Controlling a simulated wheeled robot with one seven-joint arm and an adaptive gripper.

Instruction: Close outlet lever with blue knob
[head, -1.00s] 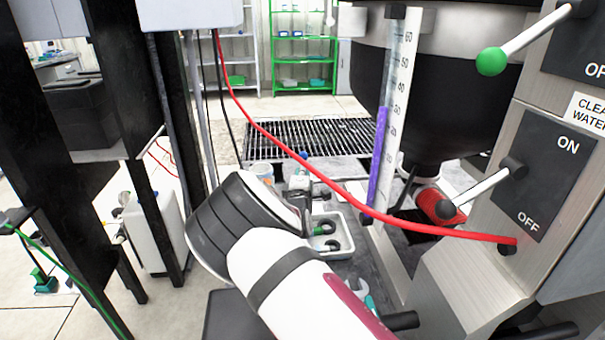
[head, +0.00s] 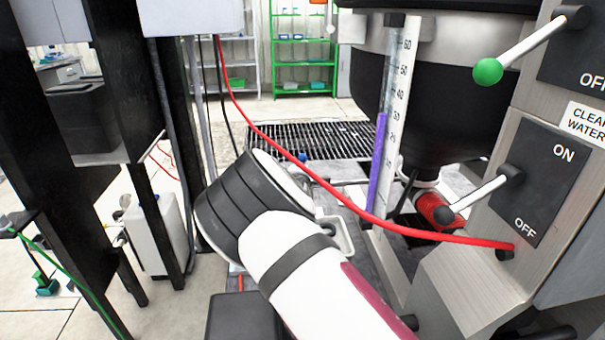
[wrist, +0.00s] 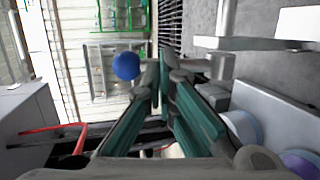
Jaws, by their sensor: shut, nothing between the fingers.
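The blue knob (wrist: 126,65) shows in the wrist view just left of my fingertips. It is also a small blue spot in the head view (head: 302,157), beyond my wrist. A grey metal piece (wrist: 212,66) shows right of the fingertips, level with the knob; the fingers hide whatever lies between them. My gripper (wrist: 168,72) is shut and empty, its green-padded fingers pointing forward. I cannot tell whether a finger touches the lever. In the head view my own wrist hides the gripper.
A red hose (head: 330,188) crosses the head view to the panel at right. The panel has a green-knob lever (head: 488,71) and a black-knob lever (head: 445,215). A tube with purple liquid (head: 377,165) stands near the black tank (head: 450,120). A white tray (head: 345,240) is partly hidden.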

